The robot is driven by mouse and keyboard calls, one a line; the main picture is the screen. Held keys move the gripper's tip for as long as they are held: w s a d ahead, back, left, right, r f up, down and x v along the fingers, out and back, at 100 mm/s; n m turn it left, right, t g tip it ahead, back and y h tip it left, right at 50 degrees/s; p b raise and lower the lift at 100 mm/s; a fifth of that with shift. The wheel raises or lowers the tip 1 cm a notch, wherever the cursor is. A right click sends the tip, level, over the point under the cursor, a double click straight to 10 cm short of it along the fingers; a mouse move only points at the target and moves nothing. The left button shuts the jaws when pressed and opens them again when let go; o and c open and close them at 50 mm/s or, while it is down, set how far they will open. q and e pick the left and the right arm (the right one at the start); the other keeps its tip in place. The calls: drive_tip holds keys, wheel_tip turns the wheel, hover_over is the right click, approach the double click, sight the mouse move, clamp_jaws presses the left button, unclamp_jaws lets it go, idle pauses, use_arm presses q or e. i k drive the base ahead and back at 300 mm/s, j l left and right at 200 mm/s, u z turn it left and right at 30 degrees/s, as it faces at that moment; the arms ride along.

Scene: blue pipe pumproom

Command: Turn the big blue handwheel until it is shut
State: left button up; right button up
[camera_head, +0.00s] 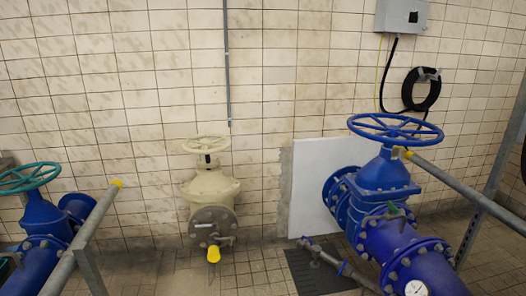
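The big blue handwheel (393,130) sits level on top of a large blue valve (383,172) at the right. Its spokes and rim show clearly, with nothing touching it that I can make out. The yellow-capped end of a grey rail overlaps the area just below its front rim. Whether the valve is open or shut cannot be told from this view. Neither of my grippers is in view.
Grey rails with yellow caps stand at left (85,235) and right (470,189), in front of the valves. A teal handwheel (28,178) tops another blue valve at left. A cream valve (210,187) stands mid-wall. A black hose (421,90) hangs above right.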

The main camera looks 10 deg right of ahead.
sight(392, 130)
drive_tip(key=i+z, duration=0.25)
drive_tip(key=i, duration=0.3)
drive_tip(key=i+z, duration=0.25)
drive_tip(key=i, duration=0.3)
drive_tip(key=i+j+z, duration=0.25)
drive_tip(key=i, duration=0.3)
drive_tip(key=l, duration=0.1)
